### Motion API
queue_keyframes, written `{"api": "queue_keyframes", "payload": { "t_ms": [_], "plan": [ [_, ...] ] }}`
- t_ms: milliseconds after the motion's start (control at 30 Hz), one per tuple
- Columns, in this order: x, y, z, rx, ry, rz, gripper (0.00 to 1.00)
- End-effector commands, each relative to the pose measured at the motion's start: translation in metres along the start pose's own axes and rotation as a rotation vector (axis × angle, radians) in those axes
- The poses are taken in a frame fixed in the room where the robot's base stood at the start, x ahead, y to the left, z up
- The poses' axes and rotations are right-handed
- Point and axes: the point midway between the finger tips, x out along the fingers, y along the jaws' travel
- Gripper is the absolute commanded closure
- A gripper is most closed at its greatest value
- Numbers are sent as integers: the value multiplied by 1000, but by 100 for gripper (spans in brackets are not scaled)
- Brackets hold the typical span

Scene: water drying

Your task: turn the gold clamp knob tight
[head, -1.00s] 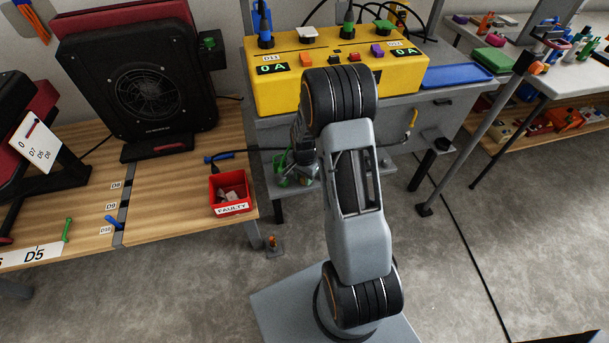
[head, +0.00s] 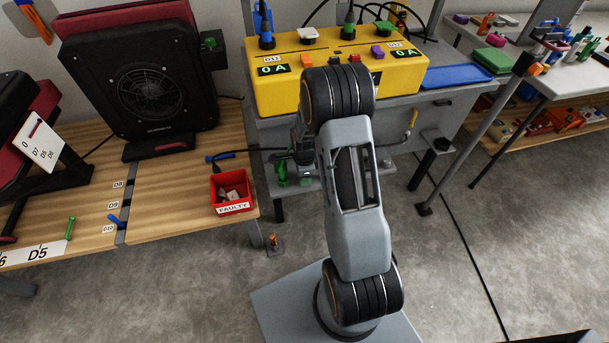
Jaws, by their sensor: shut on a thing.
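My gripper (head: 302,153) is at the far end of my arm, over the grey lower shelf (head: 316,186) below the yellow box. My arm hides much of it, and its fingertips are too small and dark to make out. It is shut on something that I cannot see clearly. I cannot make out the gold clamp knob. Green parts (head: 281,173) show just left of the gripper, above the shelf; I cannot tell whether they touch it.
The yellow box (head: 277,88) with two "0 A" displays stands above the shelf. A red FAULTY bin (head: 231,207) sits at the wooden bench's right edge, near a black cable with a blue end (head: 221,157). A black fan (head: 148,92) stands behind.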

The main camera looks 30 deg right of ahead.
Motion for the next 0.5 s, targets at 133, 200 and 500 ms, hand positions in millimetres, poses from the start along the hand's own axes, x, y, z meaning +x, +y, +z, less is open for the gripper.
{"api": "queue_keyframes", "payload": {
  "t_ms": [133,200,500],
  "plan": [
    [0,0,0,47,0,0,91],
    [0,0,0,63,0,0,91],
    [0,0,0,85,0,0,91]
  ]
}}
